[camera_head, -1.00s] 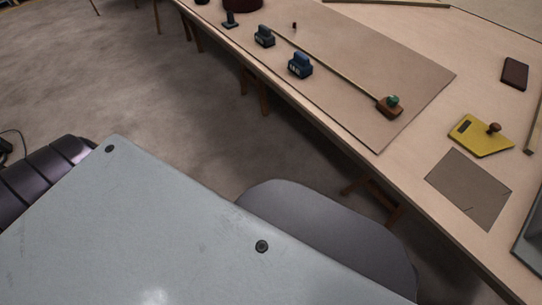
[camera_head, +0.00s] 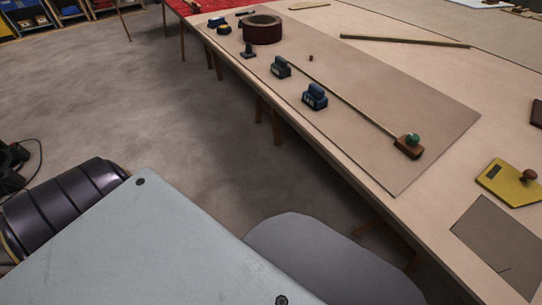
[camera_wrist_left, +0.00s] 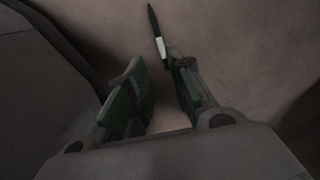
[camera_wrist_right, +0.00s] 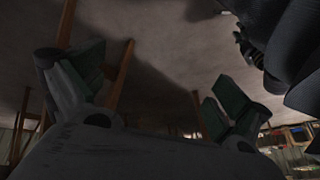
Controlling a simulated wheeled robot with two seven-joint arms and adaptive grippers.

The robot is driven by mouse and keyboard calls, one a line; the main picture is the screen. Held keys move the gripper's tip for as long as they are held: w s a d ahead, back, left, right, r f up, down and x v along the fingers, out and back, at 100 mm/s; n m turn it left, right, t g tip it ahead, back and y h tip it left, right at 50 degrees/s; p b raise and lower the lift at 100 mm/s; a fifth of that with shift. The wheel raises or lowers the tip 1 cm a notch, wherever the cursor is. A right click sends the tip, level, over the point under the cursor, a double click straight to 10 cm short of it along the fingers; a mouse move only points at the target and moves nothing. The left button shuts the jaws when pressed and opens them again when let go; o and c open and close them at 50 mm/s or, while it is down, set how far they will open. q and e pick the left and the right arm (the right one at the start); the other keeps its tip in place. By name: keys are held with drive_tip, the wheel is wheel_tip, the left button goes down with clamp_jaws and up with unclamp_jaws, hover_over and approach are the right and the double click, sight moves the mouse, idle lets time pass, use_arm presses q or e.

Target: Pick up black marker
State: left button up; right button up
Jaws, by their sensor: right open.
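A black marker (camera_wrist_left: 153,22) with a white band lies on a plain brownish surface at the top of the left wrist view. My left gripper (camera_wrist_left: 158,72) is open, with its green-padded fingers apart and nothing seen between them. The marker's white end is close to the right-hand fingertip in that view; whether they touch I cannot tell. My right gripper (camera_wrist_right: 150,85) is open and empty in the right wrist view, facing wooden legs and a pale underside. Neither gripper shows in the head view, and I cannot make out the marker there for certain.
A long table holds a brown board (camera_head: 440,110) with a dark red tape roll (camera_head: 262,30), blue-grey blocks (camera_head: 315,97) and a thin batten (camera_head: 350,100) ending at a wooden block (camera_head: 408,146). A yellow tool (camera_head: 510,183) lies at right. Open floor (camera_head: 110,90) is at left.

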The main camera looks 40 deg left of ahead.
use_arm(q)
drive_tip(key=shift+w+a+f+b, duration=0.15)
drive_tip(key=shift+f+b, duration=0.7)
drive_tip(key=shift+f, duration=0.5)
drive_tip(key=shift+w+a+f+b, duration=0.1)
drive_tip(key=shift+w+f+b, duration=0.1)
drive_tip(key=shift+f+b, duration=0.9)
drive_tip(key=shift+w+a+f+b, duration=0.15)
drive_tip(key=shift+f+b, duration=0.4)
drive_tip(key=shift+f, duration=1.1)
use_arm(e)
wheel_tip(320, 180, down, 8)
drive_tip(key=a+t+y, duration=0.1)
drive_tip(key=shift+w+a+f+m+t, duration=0.15)
drive_tip(key=shift+w+a+m+t, duration=0.15)
drive_tip(key=shift+a+m, duration=0.1)
use_arm(q)
drive_tip(key=shift+d, duration=0.1)
drive_tip(key=shift+f, duration=0.15)
use_arm(e)
drive_tip(key=shift+f, duration=0.1)
